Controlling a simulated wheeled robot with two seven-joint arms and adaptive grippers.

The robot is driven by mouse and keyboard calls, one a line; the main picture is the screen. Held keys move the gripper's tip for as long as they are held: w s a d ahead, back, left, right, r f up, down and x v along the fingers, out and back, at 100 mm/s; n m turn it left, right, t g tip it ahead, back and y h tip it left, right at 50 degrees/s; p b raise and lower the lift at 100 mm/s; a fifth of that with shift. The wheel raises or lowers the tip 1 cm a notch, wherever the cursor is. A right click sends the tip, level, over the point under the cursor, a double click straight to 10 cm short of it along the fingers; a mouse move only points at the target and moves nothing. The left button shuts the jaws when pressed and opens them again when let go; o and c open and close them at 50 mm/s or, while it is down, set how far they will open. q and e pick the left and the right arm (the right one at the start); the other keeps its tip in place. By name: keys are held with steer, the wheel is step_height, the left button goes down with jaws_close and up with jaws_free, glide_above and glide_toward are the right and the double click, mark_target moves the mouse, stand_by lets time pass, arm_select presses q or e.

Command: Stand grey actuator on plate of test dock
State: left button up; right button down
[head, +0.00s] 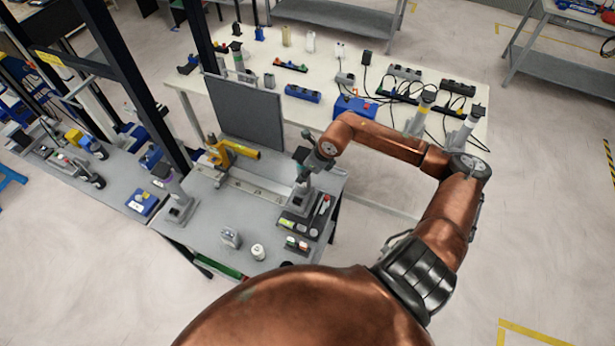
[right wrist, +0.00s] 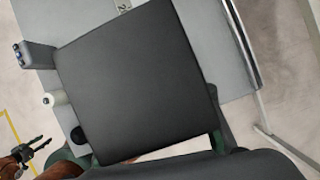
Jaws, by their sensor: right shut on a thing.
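My right gripper (right wrist: 146,148) is shut on a dark grey, square-faced thing, which I take to be the grey actuator (right wrist: 135,75). Green finger pads show at either side of its lower end. In the head view my right wrist (head: 326,149) is over the right part of the grey table, and the held thing cannot be made out clearly there. The test dock's plate cannot be singled out; the held thing covers the middle of the right wrist view. My left gripper (right wrist: 36,146) shows at the lower left of that view, fingers apart, empty.
The grey table (head: 205,240) holds a dark upright panel (head: 250,112), a yellow clamp (head: 235,151), a small grey block (head: 230,237) and a white cylinder (head: 258,252). A dark tray (head: 318,228) of small items is at right. A crowded white table (head: 225,85) stands behind.

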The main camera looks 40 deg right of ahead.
steer(key=shift+d+f, duration=0.35)
steer(key=shift+f, duration=0.05)
step_height(320, 180, down, 2)
steer(key=shift+f+p, duration=0.1)
steer(key=shift+p, duration=0.55)
steer(key=shift+w+f, duration=0.1)
steer(key=shift+f, duration=0.35)
steer(key=c, duration=1.8)
jaws_free()
steer(key=shift+f, duration=0.2)
steer(key=o, duration=0.5)
steer(key=shift+r, duration=0.1)
